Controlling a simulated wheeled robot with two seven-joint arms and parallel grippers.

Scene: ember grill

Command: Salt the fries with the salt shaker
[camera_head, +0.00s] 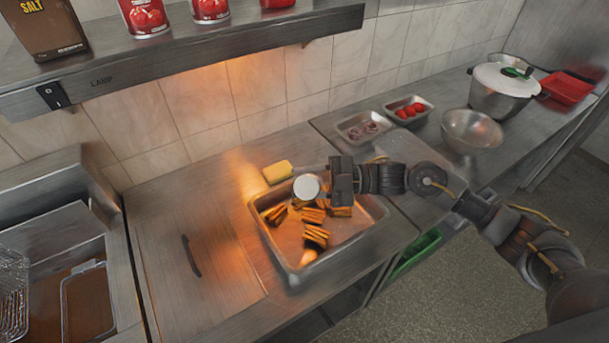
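A shallow metal tray (284,273) on the counter holds several bundles of golden-brown fries (316,236). My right gripper (325,187) comes in from the right and is above the tray. The shaker seems tipped with this end toward the camera; the fingers are mostly hidden. The gripper and shaker cover some of the fries behind them. My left gripper is not in view.
A yellow sponge-like block (277,172) lies behind the tray. A shelf (200,55) with a brown salt box (42,28) and red cans hangs above. Fryer baskets (12,290) are at left; a bowl (472,132) and a lidded pot (503,90) stand at right.

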